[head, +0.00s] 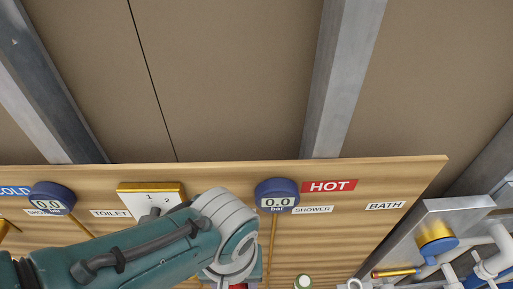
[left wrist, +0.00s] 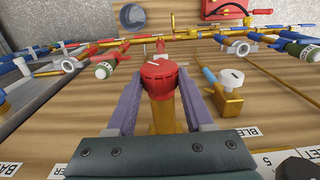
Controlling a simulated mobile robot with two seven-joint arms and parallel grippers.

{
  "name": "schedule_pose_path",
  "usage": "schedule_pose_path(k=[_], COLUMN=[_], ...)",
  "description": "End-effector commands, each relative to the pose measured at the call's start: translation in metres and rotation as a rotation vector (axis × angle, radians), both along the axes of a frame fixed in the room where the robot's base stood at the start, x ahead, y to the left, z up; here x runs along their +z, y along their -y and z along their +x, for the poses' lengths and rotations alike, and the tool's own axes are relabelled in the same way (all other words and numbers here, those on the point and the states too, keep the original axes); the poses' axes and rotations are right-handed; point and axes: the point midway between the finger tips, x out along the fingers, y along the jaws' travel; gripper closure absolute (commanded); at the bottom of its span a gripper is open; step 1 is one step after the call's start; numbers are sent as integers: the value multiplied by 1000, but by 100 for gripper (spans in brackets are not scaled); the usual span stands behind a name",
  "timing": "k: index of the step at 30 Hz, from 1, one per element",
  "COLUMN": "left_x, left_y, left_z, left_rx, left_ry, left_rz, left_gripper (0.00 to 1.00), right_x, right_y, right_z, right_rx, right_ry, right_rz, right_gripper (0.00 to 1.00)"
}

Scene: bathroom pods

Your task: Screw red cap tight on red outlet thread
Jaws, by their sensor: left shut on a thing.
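The red cap (left wrist: 163,78) sits between the two fingers of my left gripper (left wrist: 162,72) in the left wrist view, with a finger against each side. A short white mark shows on its top. Below it is a brass-yellow outlet body (left wrist: 166,118); the cap hides the red thread, so I cannot tell how far it is screwed on. In the head view my left arm reaches in from the lower left across the panel, and its fingers are cut off by the bottom edge. My right gripper is in neither view.
A brass valve (left wrist: 228,98) with a white-topped knob and blue lever stands close right of the cap. Red, blue and yellow pipes (left wrist: 85,62) run behind. In the head view, gauges reading 0.0 (head: 277,196) and a HOT label (head: 329,186) sit on the wooden panel (head: 400,175).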

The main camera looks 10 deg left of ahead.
Motion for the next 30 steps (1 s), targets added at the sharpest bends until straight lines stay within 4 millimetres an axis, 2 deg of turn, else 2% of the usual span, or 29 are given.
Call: schedule_pose_path(k=[6, 23, 24, 30], left_x=[-1, -3, -1, 0], left_y=[2, 5, 4, 3], left_z=[0, 1, 1, 1], left_rx=[-1, -1, 0, 0], left_ry=[-3, -56, -56, -56], left_rz=[3, 194, 192, 192], left_gripper=[100, 100, 43, 21], right_x=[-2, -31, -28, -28], right_y=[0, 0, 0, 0], right_z=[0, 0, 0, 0], right_rx=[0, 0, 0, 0], right_ry=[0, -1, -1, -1], right_rz=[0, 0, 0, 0], right_gripper=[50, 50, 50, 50])
